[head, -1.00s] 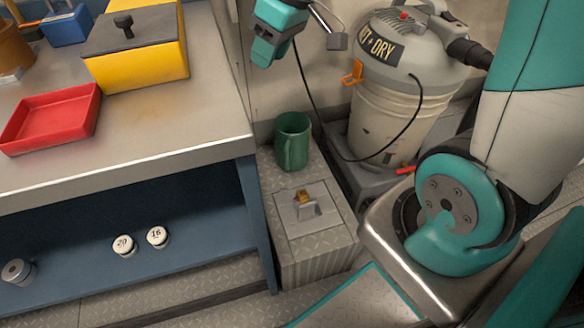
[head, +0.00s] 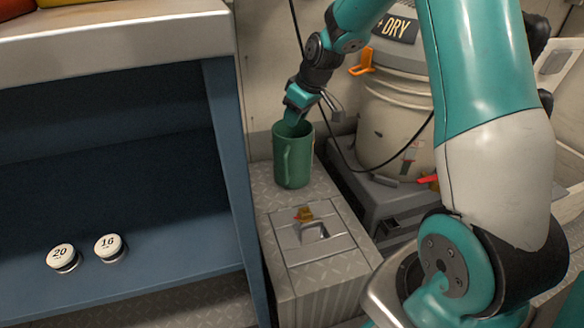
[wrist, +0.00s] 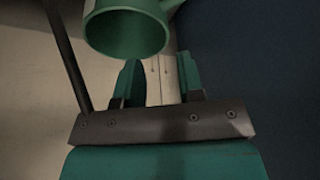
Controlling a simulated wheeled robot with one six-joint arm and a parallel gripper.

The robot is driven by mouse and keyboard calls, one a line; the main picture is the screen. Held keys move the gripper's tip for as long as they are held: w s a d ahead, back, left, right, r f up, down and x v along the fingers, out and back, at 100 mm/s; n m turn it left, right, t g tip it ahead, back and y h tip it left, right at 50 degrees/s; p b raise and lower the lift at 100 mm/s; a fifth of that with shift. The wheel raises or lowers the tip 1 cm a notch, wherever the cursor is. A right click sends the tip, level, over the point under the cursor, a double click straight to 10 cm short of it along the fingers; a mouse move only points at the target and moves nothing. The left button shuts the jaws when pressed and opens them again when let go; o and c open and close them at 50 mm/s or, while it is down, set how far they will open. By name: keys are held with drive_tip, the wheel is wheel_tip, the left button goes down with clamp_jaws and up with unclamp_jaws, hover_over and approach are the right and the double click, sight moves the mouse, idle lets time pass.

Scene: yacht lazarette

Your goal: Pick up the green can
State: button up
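The green can (head: 293,160), a mug-like vessel with a side handle, stands upright on the grey tread-plate locker. My gripper (head: 292,128) points down at the can's rim, near its far side. In the wrist view, my gripper (wrist: 160,82) has its two fingers apart with nothing between them. The can's round mouth (wrist: 125,34) shows just beyond the fingers, offset toward the left one. I cannot tell whether a finger touches the rim.
The locker top has a recessed latch plate (head: 312,236) with a brass piece in front of the can. A blue shelf unit (head: 226,150) stands close on the left. A wet-and-dry vacuum (head: 395,110) with a hanging black hose or cable stands behind right.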

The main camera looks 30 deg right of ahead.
sight(283, 138)
drive_tip(key=b+x, duration=0.5)
drive_tip(key=x, duration=0.4)
drive_tip(key=shift+w+a+f, duration=0.2)
drive_tip(key=shift+w+f, duration=0.05)
drive_tip(key=shift+r, duration=0.1)
drive_tip(key=shift+c, duration=0.2)
clamp_jaws()
idle(0.8)
